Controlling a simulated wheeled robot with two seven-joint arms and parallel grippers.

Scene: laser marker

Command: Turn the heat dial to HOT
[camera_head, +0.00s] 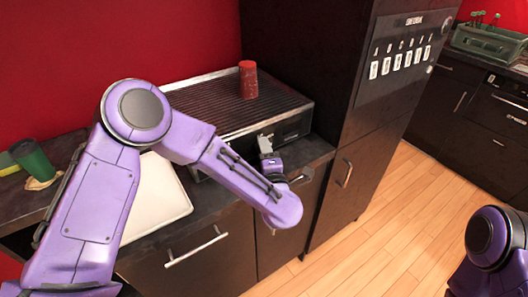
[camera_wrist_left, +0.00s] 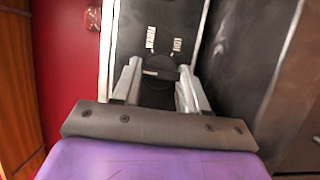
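The heat dial (camera_wrist_left: 158,66) is a dark round knob on a dark panel, seen in the left wrist view. Two small white labels (camera_wrist_left: 150,38) are beside it, too small to read. My left gripper (camera_wrist_left: 160,85) is open, with one finger on each side of the dial; I cannot tell whether they touch it. In the head view my left gripper (camera_head: 267,147) is at the front of a ridged-top appliance (camera_head: 205,95), and the dial is hidden there. My right gripper is not in view; only part of my right arm shows at lower right.
A red cylinder (camera_head: 248,80) stands on the appliance top. A tall dark cabinet (camera_head: 350,130) stands close to the right. A white board (camera_head: 160,195) and a green cup (camera_head: 32,160) are on the counter at left. The wooden floor (camera_head: 400,215) is clear.

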